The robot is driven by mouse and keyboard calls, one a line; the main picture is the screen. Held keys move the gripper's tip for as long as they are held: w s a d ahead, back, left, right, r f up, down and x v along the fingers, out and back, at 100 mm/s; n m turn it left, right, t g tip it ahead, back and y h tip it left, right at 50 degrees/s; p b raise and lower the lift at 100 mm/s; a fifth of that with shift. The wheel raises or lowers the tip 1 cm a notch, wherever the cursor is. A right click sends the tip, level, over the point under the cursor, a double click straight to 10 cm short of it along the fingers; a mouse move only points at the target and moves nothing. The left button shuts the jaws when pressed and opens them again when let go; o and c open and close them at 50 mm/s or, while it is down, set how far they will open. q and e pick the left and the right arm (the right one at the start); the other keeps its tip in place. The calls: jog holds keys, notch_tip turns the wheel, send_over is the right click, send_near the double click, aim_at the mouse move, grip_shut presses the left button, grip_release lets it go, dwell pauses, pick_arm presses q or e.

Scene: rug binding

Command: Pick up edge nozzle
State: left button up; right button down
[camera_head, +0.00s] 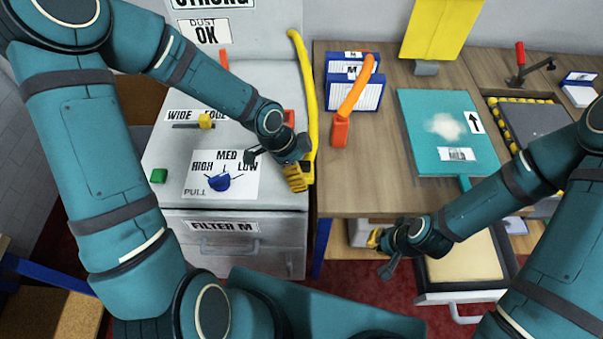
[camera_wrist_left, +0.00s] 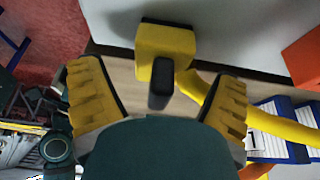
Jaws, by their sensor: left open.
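A yellow block-shaped nozzle (camera_wrist_left: 165,45) with a dark bar on its front shows in the left wrist view, at the side of the pale machine. No label tells me whether this or the orange nozzle (camera_head: 340,130) on the table is the edge nozzle. My left gripper (camera_wrist_left: 160,100) is open; its ribbed yellow fingers lie either side of the yellow nozzle in that view, with visible gaps. My right gripper (camera_head: 380,252) hangs by the table's front edge, its opening unclear.
The grey machine (camera_head: 240,75) has a WIDE/EDGE slider (camera_head: 205,121), a blue knob (camera_head: 219,182) and a green button (camera_head: 158,176). Blue-and-white boxes (camera_head: 355,88) and a teal board (camera_head: 445,135) are on the wooden table (camera_head: 365,190). An open drawer (camera_head: 465,265) lies below.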

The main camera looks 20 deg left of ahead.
aim_at(304, 162)
pick_arm(q)
jog(key=x, duration=0.2)
jog(key=shift+w+d+f+b, duration=0.1)
jog(key=shift+d+f+b, duration=0.05)
jog(key=shift+f+b, duration=0.15)
jog(key=c, duration=1.4)
jog(key=shift+r, duration=0.15)
notch_tip(304, 162, up, 10)
jog(key=p, duration=0.3)
